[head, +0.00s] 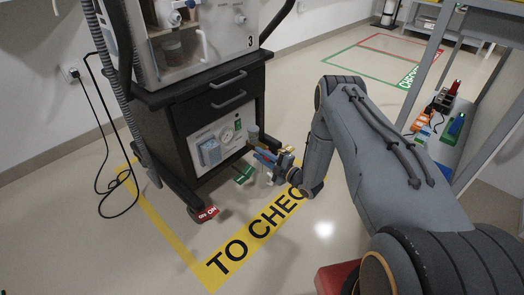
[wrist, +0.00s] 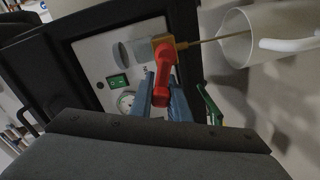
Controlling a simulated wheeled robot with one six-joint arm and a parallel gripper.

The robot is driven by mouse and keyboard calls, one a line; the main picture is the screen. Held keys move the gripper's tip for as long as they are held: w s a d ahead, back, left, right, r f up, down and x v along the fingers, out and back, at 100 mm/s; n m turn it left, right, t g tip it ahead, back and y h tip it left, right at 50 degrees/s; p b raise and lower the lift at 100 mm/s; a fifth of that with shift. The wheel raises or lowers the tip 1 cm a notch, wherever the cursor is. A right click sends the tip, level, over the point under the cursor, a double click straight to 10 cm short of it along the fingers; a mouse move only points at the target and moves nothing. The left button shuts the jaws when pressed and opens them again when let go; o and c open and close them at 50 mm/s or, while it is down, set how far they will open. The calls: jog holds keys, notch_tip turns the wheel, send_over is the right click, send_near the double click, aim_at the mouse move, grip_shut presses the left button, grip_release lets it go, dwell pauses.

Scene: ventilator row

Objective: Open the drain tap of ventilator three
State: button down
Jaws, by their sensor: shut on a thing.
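Ventilator three (head: 215,125) is a dark cart with a "3" on its upper white housing, in the upper left of the head view. My gripper (head: 262,157) is low in front of its lower panel. In the wrist view my gripper (wrist: 165,98) has its blue fingers on either side of the red tap handle (wrist: 162,72) and is shut on it. The handle sits on a brass tap body (wrist: 166,42). A thin brass tube runs right from the body to a white cup (wrist: 236,40). The handle lies roughly crosswise to this tube.
The lower panel (head: 208,150) carries a gauge; a green switch (wrist: 118,83) shows beside it in the wrist view. A red pedal (head: 205,214) and a green pedal (head: 244,174) are at the cart's feet. A black cable (head: 100,160) hangs left. The marked floor in front is clear.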

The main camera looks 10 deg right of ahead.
jog(key=shift+a+f+n+p, duration=0.1)
jog(key=shift+f+n+p, duration=0.35)
jog(key=shift+n, duration=0.65)
jog(key=shift+s, duration=0.1)
jog(key=c, duration=1.7)
grip_release()
jog(key=p+v, duration=0.2)
jog(key=v, duration=0.5)
jog(key=shift+s+d, duration=0.25)
jog(key=shift+s, duration=0.05)
